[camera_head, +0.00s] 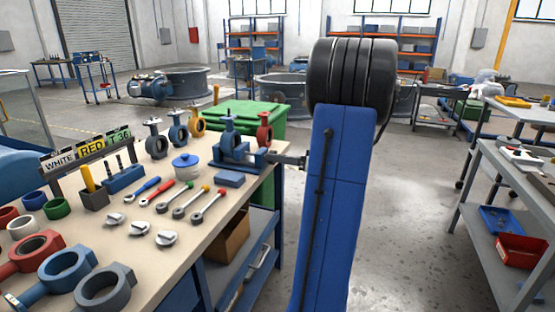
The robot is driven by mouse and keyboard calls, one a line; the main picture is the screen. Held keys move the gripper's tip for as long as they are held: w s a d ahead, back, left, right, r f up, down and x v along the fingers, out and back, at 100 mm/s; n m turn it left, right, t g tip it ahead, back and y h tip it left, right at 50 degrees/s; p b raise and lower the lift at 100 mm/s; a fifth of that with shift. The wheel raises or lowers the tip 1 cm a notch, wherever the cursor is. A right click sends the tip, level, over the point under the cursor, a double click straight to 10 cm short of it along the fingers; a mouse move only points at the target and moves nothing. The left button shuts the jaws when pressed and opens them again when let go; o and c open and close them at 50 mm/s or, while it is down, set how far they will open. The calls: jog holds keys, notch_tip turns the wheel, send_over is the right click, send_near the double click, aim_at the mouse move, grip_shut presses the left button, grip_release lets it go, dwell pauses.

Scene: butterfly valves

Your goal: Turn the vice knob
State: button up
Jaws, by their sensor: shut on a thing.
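The blue vice (240,156) is mounted at the right edge of the workbench, with a blue valve body standing at its jaws. Its screw end with the dark knob (294,160) sticks out to the right, past the bench edge. My large blue arm link with its black joint stands just right of the knob and covers what lies behind it. The knob's far end meets the edge of my arm link in the picture. My gripper is hidden behind that link, so I cannot see its contact with the knob.
The workbench (190,243) holds valve rings, screwdrivers, wrenches and a blue lidded pot (186,165). A green bin (262,115) stands behind the bench. A grey shelved cart (520,185) stands at the right. The floor between bench and cart is clear.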

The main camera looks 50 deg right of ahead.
jog(key=shift+f+n, duration=0.1)
jog(key=shift+n, duration=2)
jog(key=o, duration=1.1)
jog(key=shift+c, duration=0.2)
jog(key=v, duration=1.7)
jog(key=shift+s, duration=0.25)
